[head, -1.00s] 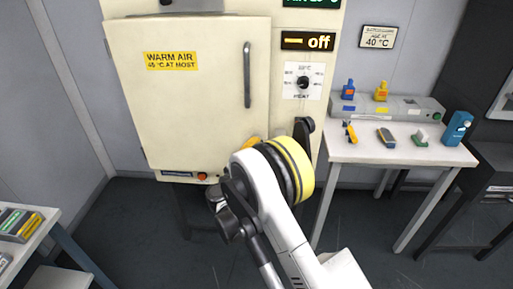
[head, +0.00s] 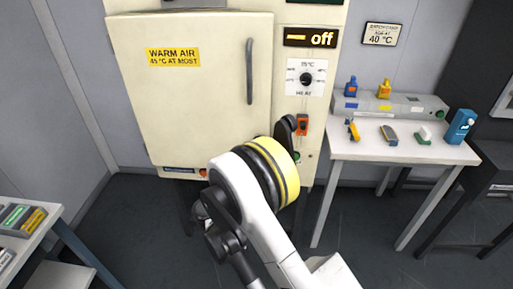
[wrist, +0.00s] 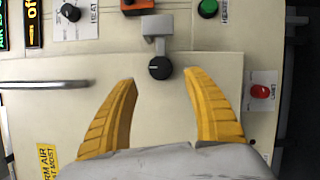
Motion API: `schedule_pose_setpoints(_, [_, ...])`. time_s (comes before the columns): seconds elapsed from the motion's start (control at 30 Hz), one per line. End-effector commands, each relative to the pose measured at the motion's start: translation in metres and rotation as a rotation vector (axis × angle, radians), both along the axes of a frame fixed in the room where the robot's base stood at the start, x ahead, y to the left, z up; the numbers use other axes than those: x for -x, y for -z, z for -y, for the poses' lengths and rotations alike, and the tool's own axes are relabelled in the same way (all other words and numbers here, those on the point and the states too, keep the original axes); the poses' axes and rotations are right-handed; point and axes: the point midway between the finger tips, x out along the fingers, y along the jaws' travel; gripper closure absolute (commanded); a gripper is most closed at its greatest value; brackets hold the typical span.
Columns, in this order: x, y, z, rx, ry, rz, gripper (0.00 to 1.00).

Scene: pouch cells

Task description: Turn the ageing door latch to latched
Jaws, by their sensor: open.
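The ageing cabinet door (head: 200,100) looks closed in the head view; its pale panel also fills the middle of the wrist view (wrist: 60,112). The door latch shows in the wrist view as a round black knob (wrist: 160,69) by the door edge, with a grey bracket (wrist: 156,25) beyond it on the frame. I cannot tell for sure which way the latch is turned. My gripper (wrist: 160,77) is open and empty, its yellow fingers on either side of the knob in the picture, with no contact visible. In the head view my arm hides the latch and fingers.
The door handle (head: 249,72) is a vertical bar. Beside the door are a heat dial (head: 306,79), an orange switch (head: 302,124) and a green button (wrist: 208,8). A red knob (wrist: 262,91) is right in the wrist view. A white table (head: 400,150) stands right.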

Motion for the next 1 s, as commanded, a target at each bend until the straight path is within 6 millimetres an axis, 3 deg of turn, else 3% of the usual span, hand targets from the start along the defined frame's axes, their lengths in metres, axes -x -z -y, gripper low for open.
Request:
schedule_pose_setpoints(0.1, [0.022,0.001,-0.01,0.0,-0.001,0.0,0.41])
schedule_pose_setpoints(0.33, [0.041,0.003,-0.018,0.0,0.001,0.0,0.41])
schedule_pose_setpoints(0.83, [0.041,0.002,-0.017,-0.003,0.003,-0.002,0.41])
schedule_pose_setpoints(1.0, [0.029,-0.019,0.011,-0.079,0.038,-0.062,0.41])
